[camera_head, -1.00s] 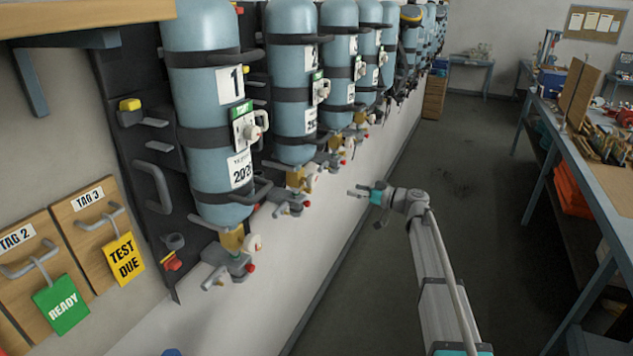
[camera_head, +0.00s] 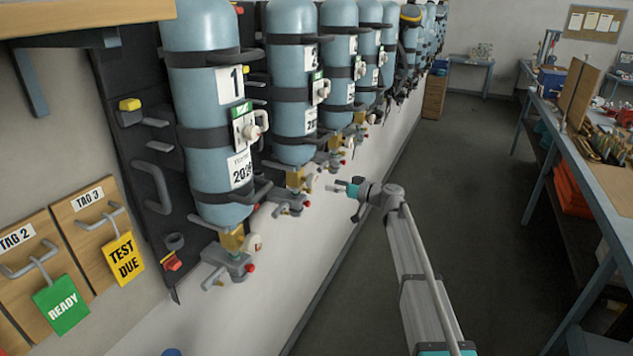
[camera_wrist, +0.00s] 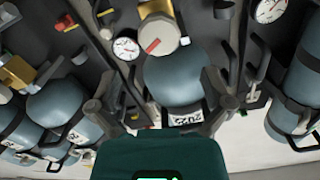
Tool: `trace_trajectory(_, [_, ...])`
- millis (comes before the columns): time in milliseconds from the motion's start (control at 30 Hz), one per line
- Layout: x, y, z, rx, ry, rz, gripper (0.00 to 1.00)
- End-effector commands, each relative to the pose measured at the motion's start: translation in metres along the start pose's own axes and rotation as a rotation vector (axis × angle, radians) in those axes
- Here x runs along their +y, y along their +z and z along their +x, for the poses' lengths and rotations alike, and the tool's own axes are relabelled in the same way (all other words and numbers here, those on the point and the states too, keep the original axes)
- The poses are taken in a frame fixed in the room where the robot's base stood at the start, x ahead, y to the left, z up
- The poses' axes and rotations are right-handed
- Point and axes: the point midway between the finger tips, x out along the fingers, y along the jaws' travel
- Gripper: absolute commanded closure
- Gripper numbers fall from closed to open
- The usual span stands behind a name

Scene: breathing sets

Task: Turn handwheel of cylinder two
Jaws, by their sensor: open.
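Cylinder two (camera_head: 291,85) is a blue-grey bottle strapped to the rack, second from the front in the head view. Its brass neck and valve are at its lower end, with a small pale handwheel (camera_head: 309,183) on the right side. My gripper (camera_head: 335,187) is a short way right of this valve, pointing left at the row and touching nothing visible. In the wrist view my gripper (camera_wrist: 158,98) has its two dark fingers spread apart. Between and beyond them are a blue-grey cylinder (camera_wrist: 178,78) and a round cream wheel (camera_wrist: 158,36). I cannot tell which cylinder this is.
Cylinder one (camera_head: 209,110) stands nearer, its valve (camera_head: 230,265) jutting out. Several more cylinders continue behind. Gauges (camera_wrist: 126,48) and hoses crowd the wrist view. A workbench (camera_head: 590,190) lines the right side. The floor (camera_head: 460,180) between is clear.

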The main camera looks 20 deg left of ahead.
Motion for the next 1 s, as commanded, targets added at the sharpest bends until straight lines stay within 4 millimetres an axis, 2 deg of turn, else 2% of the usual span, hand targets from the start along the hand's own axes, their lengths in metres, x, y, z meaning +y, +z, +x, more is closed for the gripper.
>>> trace_trajectory(200, [0.001, 0.000, 0.035, 0.000, -0.001, 0.000, 0.00])
trace_trajectory(400, [0.001, 0.000, 0.057, 0.000, -0.001, 0.000, 0.00])
trace_trajectory(600, [0.001, 0.000, 0.067, 0.000, 0.001, 0.000, 0.00])
trace_trajectory(933, [0.000, 0.000, 0.068, 0.000, 0.001, 0.000, 0.00])
trace_trajectory(1000, [0.000, 0.000, 0.068, 0.000, 0.001, 0.000, 0.13])
